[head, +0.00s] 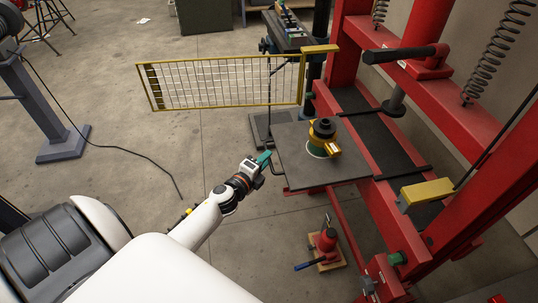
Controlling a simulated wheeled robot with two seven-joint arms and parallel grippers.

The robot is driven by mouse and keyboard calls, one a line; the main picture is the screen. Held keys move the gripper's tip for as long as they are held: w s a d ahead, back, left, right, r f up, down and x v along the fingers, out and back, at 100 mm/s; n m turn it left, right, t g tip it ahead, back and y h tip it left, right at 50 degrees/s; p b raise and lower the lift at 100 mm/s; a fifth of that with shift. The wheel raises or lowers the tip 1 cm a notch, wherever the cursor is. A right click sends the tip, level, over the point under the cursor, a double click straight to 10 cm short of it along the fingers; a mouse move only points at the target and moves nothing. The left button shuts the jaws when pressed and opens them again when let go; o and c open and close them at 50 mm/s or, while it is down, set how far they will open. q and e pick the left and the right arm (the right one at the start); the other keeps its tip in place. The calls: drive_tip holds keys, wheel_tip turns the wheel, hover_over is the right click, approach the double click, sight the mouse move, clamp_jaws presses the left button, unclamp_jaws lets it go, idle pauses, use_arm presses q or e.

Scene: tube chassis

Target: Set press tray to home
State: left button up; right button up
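The press tray (285,151) is a dark flat plate that juts out to the left from the red press frame (385,180). A black part in a yellow and green holder (322,140) stands on its right half. A thin dark handle (270,128) shows at the tray's left edge. My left gripper (265,159), with teal fingertips, is just left of the tray at that handle. Whether its fingers touch or close around the handle is too small to tell. My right gripper is not in view.
A yellow mesh guard (220,83) stands open to the left behind the tray. A red bottle jack (326,241) on a wooden board sits on the floor below.

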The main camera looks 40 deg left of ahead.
use_arm(q)
drive_tip(key=shift+w+a+f, duration=0.1)
drive_tip(key=shift+w+f, duration=0.05)
drive_tip(key=shift+w, duration=0.65)
drive_tip(key=shift+w+f, duration=0.15)
drive_tip(key=shift+w, duration=0.65)
drive_tip(key=c, duration=0.6)
clamp_jaws()
